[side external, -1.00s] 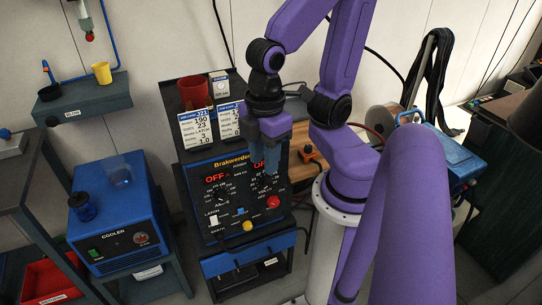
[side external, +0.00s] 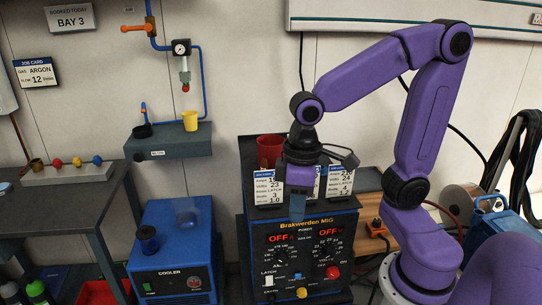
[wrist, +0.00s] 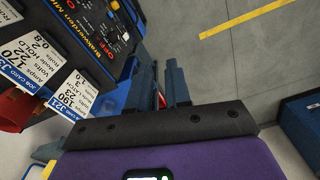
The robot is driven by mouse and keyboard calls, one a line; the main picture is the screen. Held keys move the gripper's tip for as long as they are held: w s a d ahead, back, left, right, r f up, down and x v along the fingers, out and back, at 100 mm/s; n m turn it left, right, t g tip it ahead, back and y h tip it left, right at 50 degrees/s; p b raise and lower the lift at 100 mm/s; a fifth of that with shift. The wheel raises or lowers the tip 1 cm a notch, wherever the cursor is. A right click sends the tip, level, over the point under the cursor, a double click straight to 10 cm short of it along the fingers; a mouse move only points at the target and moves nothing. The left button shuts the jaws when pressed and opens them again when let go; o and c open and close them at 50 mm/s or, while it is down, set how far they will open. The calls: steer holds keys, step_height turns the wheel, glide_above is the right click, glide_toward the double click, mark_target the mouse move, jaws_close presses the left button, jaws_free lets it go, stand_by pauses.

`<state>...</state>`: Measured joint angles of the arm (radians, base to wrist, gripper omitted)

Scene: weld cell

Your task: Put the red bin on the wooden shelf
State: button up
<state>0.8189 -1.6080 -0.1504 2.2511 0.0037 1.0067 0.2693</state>
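A red bin (side external: 100,292) shows in part at the bottom left of the side external view, low under the grey bench; the frame's edge cuts it off. A wooden shelf (side external: 370,212) stands to the right of the welding machine, partly hidden by my arm. My gripper (side external: 297,212) points down in front of the welder's cards and the top of its panel, far from the bin. In the wrist view, my gripper's two fingers (wrist: 160,75) stand apart with a narrow gap and nothing held between them.
The welder (side external: 300,262) is beside my gripper, with a red cup (side external: 269,150) and cards on top. A blue cooler (side external: 172,250) stands between it and the grey bench (side external: 60,195). An orange item (side external: 377,227) sits at the wooden shelf. Open floor (wrist: 240,60) shows in the wrist view.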

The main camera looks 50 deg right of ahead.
steer(key=w+d+r+m, duration=0.1)
steer(key=w+d+m, duration=0.1)
steer(key=w+m, duration=0.3)
steer(key=w+d+r+m, duration=0.2)
steer(key=w+m, duration=0.1)
steer(key=w, duration=0.4)
step_height(320, 180, up, 3)
steer(key=m, duration=1.9)
glide_above(279, 155)
steer(key=shift+h, duration=0.3)
steer(key=shift+w+d+f, duration=0.1)
steer(key=shift+w+f, duration=0.05)
steer(key=shift+f, duration=8.65)
jaws_close()
